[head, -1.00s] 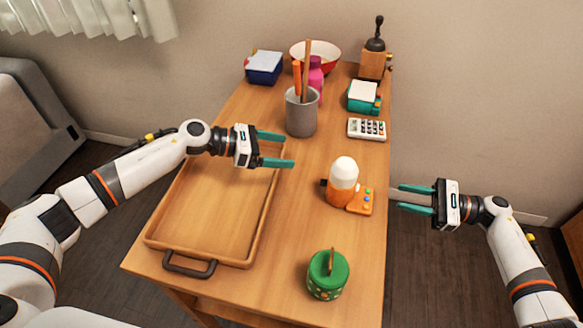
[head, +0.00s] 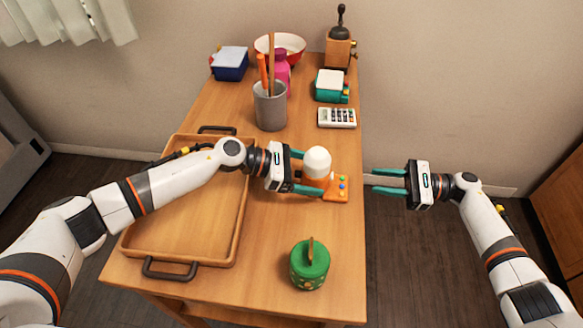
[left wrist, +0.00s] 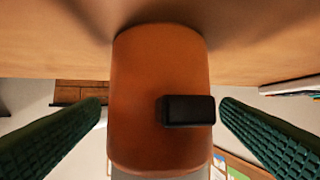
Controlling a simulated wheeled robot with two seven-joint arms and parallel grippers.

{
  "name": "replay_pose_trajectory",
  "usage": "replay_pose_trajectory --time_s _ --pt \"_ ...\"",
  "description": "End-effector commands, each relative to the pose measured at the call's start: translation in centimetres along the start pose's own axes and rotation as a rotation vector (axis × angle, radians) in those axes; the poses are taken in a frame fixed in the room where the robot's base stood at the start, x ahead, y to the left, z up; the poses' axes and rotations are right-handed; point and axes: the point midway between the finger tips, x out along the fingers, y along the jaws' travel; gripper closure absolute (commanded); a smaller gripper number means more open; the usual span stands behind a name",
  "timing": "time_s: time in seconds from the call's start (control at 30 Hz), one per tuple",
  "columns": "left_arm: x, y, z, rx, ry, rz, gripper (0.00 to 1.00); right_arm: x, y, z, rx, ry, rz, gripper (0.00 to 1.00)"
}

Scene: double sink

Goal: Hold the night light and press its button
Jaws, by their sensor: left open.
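The night light (head: 317,160) has a white dome on an orange body and stands upright on the wooden table. An orange base with coloured buttons (head: 341,184) sits at its right side. My left gripper (head: 308,170) is open, with its teal fingers on either side of the body. In the left wrist view the orange body (left wrist: 150,95) stands between the two open fingers, with a visible gap at each. A black block (left wrist: 188,110) sticks out of the body there. My right gripper (head: 375,181) is open and empty, off the table's right edge.
A wooden tray (head: 236,225) with dark handles lies at the left, under my left arm. A green lidded pot (head: 310,266) stands at the front.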

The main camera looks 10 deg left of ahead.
Motion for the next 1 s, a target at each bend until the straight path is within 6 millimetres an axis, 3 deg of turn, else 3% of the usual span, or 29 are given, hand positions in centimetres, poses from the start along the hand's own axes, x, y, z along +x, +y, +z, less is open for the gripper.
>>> replay_pose_trajectory --time_s 0.17,0.43,0.77,0.8,0.9,1.0 --pt "1.08 -0.03 -0.04 0.000 0.001 -0.001 0.14 0.01 0.00 0.00 0.000 0.000 0.000 0.64" --pt "1.18 -0.02 -0.02 0.000 0.000 -0.001 0.14 0.01 0.00 0.00 0.000 0.000 0.000 0.64" --pt "1.15 -0.02 -0.02 0.000 0.000 -0.001 0.65 0.01 0.00 0.00 0.000 0.000 0.000 0.64" --pt "1.15 -0.02 -0.03 0.000 0.000 -0.001 0.46 0.01 0.00 0.00 0.000 0.000 0.000 0.64" --pt "1.14 -0.02 -0.03 0.000 0.000 -0.001 0.63 0.01 0.00 0.00 0.000 0.000 0.000 0.64" --pt "1.14 -0.02 -0.02 0.000 0.000 -0.001 0.65 0.01 0.00 0.00 0.000 0.000 0.000 0.64"
